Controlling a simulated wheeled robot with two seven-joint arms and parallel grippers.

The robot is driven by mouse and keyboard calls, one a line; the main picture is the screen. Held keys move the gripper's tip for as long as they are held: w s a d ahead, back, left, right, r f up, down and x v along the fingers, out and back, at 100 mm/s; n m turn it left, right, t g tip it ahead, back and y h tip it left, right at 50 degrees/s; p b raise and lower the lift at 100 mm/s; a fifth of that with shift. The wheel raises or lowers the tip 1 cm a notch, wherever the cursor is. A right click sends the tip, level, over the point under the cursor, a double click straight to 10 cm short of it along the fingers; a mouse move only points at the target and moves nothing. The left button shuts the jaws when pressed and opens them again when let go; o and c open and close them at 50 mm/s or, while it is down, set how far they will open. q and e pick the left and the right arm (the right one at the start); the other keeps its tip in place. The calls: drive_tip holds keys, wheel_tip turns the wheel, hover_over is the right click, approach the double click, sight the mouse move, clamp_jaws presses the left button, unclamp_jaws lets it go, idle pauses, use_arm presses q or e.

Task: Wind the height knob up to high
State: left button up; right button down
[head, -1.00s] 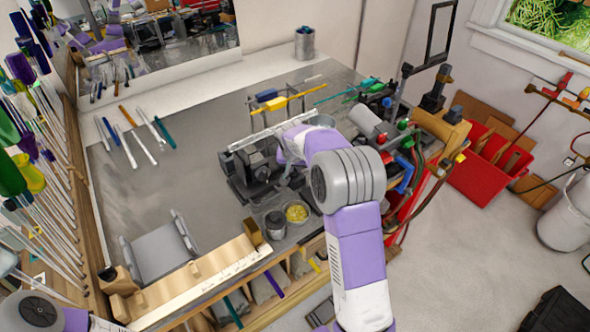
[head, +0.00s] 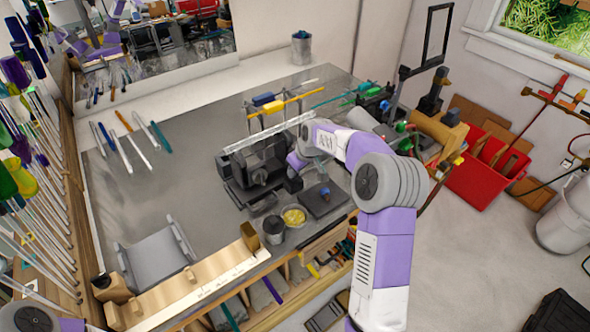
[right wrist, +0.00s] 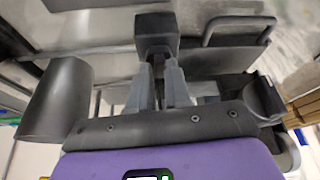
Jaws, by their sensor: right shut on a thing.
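A dark grey machine (head: 258,165) stands on the bench, with a pale glass rod (head: 265,133) lying across above it. My right gripper (head: 293,164) is at its right side, its tips partly hidden by my wrist. In the right wrist view my right gripper (right wrist: 160,75) has its two grey fingers close together on a dark part, which I take to be the height knob (right wrist: 157,38). A dark block beyond the fingertips belongs to it. Any height marking is too small to read. My left gripper is out of view; only part of my left arm shows at the lower left.
Two small cups, one with yellow contents (head: 294,216), and a dark pad (head: 324,199) stand in front of the machine. Several rods (head: 128,148) lie at the back left. A grey stand (head: 156,254) is at the front left.

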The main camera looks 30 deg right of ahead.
drive_tip(key=shift+a+n+y, duration=0.1)
drive_tip(key=shift+n+y, duration=0.2)
drive_tip(key=shift+n, duration=0.5)
drive_tip(key=c, duration=1)
unclamp_jaws()
drive_tip(key=shift+r, duration=0.1)
drive_tip(key=shift+s+r, duration=0.1)
drive_tip(key=shift+r, duration=0.2)
drive_tip(key=v, duration=0.6)
drive_tip(key=shift+s+r, duration=0.15)
drive_tip(key=shift+r, duration=0.2)
